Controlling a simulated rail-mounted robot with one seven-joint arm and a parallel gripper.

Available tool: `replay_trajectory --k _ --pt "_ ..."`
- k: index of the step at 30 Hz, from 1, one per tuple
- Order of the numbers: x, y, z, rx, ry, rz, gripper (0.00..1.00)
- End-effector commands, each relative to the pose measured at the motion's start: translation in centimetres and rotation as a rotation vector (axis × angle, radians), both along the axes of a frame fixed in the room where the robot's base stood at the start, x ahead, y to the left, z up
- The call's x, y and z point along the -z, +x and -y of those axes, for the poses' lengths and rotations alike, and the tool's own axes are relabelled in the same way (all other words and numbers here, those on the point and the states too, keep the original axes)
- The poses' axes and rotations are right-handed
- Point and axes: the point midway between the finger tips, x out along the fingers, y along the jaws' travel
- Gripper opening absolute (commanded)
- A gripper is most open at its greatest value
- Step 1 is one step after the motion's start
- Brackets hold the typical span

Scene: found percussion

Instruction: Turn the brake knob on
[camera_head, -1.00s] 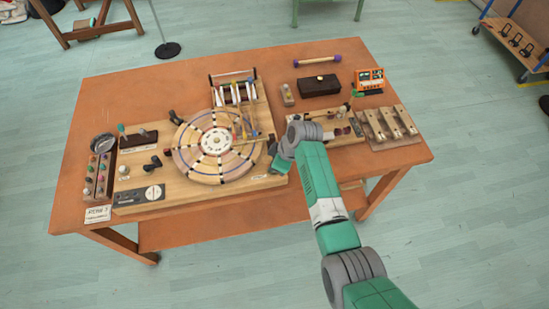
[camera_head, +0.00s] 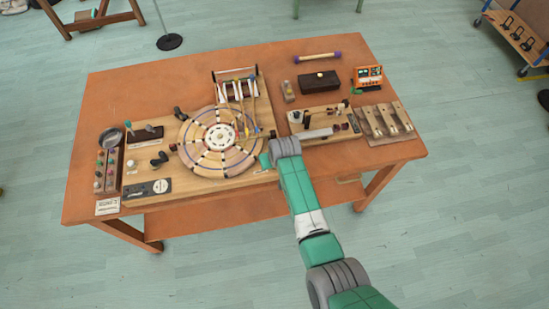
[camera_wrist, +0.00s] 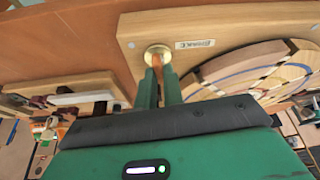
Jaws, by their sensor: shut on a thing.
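The brake knob shows in the wrist view as a round brass collar (camera_wrist: 158,53) with a copper-coloured stem at the corner of a wooden board (camera_wrist: 135,34). A small printed label (camera_wrist: 195,44) is beside it; its text is too small to read surely. My gripper (camera_wrist: 160,76) is shut on the knob's stem, one green finger on each side. In the head view my gripper (camera_head: 265,160) is at the right front of the board, beside the segmented wheel (camera_head: 205,160). The knob itself is hidden there by my gripper.
The wheel is close to my gripper's left in the head view. A percussion board (camera_head: 300,127) and wooden blocks (camera_head: 390,122) are to the right. A dark box (camera_head: 320,82) and an orange device (camera_head: 368,76) stand behind. The table's (camera_head: 250,200) front edge is close by.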

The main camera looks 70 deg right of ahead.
Motion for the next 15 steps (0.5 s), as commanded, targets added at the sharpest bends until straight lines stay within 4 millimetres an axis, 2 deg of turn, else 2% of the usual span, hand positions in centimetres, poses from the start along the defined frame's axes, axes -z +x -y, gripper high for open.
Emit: replay_trajectory --k 6,15 --pt "-0.14 0.12 -0.02 0.102 -0.001 0.001 0.00" --pt "-0.07 0.13 -0.05 0.161 -0.001 0.001 0.00"
